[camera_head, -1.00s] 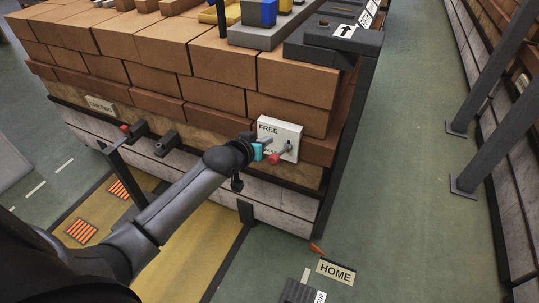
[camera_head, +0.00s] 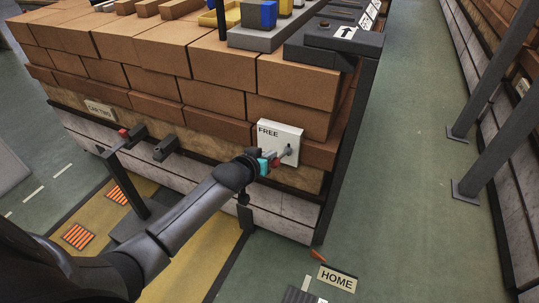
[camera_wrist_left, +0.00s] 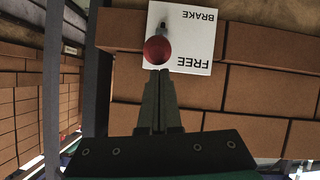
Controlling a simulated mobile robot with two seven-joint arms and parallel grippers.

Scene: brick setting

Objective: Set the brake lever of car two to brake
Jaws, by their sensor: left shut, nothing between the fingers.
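The white brake plate (camera_head: 290,137) is on the brick side of the car, near its right corner. A car two sign (camera_head: 99,110) hangs further left. The plate reads FREE at its top; in the wrist view the plate (camera_wrist_left: 205,32) is upside down and also reads BRAKE. The lever's red knob (camera_wrist_left: 158,49) appears beside the word FREE there; the lever sticks out towards me, so its exact setting is unclear. My left gripper (camera_head: 271,163) is shut and empty at the knob. Its fingertips (camera_wrist_left: 158,73) appear just below the knob; contact is unclear. My right gripper is out of view.
Dark brackets (camera_head: 165,148) stick out of the car's side left of the plate. A dark post (camera_head: 340,150) stands at the car's right corner. Green floor (camera_head: 420,220) is open to the right, up to dark slanted posts (camera_head: 495,160). A HOME sign (camera_head: 338,279) lies in front.

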